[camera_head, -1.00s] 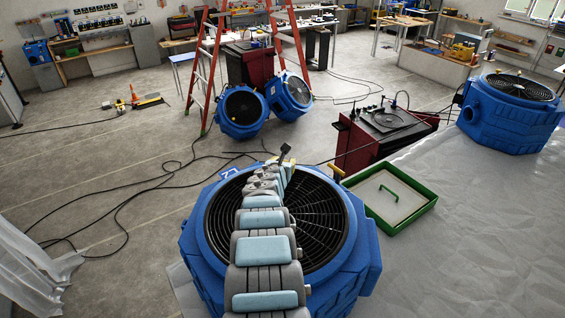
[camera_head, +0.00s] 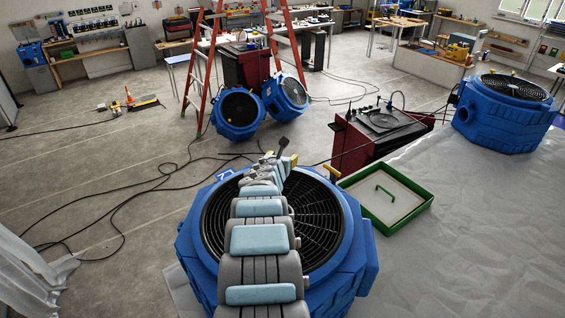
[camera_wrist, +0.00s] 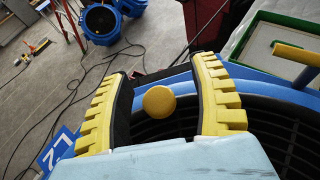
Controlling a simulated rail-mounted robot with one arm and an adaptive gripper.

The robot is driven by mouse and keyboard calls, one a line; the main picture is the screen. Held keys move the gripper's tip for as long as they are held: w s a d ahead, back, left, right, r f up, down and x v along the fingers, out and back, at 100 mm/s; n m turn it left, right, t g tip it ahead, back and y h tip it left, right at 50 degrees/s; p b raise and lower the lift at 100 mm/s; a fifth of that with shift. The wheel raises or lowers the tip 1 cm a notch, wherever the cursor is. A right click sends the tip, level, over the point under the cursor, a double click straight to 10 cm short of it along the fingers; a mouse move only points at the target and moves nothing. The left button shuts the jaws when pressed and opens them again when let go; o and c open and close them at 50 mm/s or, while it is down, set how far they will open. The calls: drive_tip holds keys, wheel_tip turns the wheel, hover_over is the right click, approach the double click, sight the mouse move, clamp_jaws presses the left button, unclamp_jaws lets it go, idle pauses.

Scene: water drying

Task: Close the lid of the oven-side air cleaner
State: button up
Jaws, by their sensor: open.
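A large blue air cleaner (camera_head: 350,252) with a round black grille (camera_head: 315,215) stands in the foreground under my arm. My gripper (camera_head: 287,160) is over its far rim. In the wrist view my gripper (camera_wrist: 165,95) has two yellow-toothed fingers spread apart. A round yellow knob (camera_wrist: 160,101) shows between them without visible contact; I cannot tell its height relative to the fingertips. A yellow handle (camera_wrist: 298,55) stands to the right, also seen in the head view (camera_head: 333,172). A blue label reading "L2" (camera_wrist: 58,150) is at lower left. My arm hides part of the grille.
A green-framed tray (camera_head: 405,218) with a green handle lies right of the cleaner. Behind it is a dark red machine (camera_head: 375,135). Another blue cleaner (camera_head: 505,118) stands at right; two more (camera_head: 238,113) lean by a red ladder (camera_head: 204,75). Cables (camera_head: 120,205) cross the left floor.

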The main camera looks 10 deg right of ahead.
wheel_tip(320, 180, up, 7)
drive_tip(key=shift+d+r, duration=0.1)
drive_tip(key=shift+r, duration=0.05)
idle(0.4)
